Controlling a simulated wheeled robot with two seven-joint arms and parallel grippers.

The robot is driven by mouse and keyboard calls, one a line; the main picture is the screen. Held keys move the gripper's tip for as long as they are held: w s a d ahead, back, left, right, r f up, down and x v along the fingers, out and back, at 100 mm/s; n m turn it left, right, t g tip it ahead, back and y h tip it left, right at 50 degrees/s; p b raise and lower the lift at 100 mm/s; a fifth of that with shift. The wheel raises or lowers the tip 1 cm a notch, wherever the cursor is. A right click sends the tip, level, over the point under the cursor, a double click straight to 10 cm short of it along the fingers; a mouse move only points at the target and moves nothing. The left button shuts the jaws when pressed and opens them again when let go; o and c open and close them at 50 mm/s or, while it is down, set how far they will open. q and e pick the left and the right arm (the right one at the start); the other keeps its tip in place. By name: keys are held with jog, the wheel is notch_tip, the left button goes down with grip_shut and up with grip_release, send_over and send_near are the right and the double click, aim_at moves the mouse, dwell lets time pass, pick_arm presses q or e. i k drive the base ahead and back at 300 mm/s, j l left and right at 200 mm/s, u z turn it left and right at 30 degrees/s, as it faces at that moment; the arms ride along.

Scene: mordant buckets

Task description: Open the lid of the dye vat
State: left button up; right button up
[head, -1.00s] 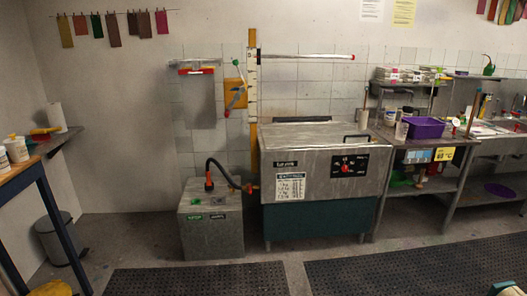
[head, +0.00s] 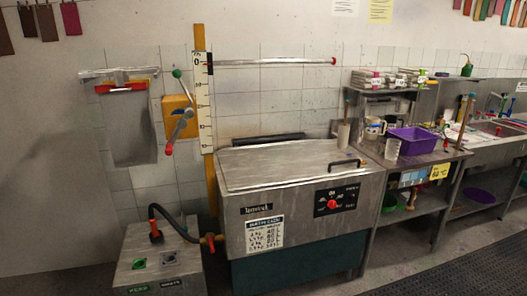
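The dye vat (head: 300,235) is a grey metal box with a green lower part, standing against the tiled wall in the head view. Its flat metal lid (head: 275,166) lies shut on top. A black bar handle (head: 349,163) sits on the lid near its right end. The front has a black panel with a red knob (head: 333,205) and a white chart. Neither of my grippers shows in this view.
A grey box (head: 160,262) with a black hose stands left of the vat. A steel shelf table with a purple tub (head: 411,141) stands close on the right. A gauge post (head: 204,110) rises behind the vat. Floor shows at the lower right, with a dark mat (head: 480,272).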

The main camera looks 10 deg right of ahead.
aim_at(268, 160)
jog(key=i+l+z, duration=0.25)
jog(key=i+z, duration=0.2)
jog(key=i, duration=0.25)
jog(key=i+z, duration=0.45)
jog(key=i, duration=0.3)
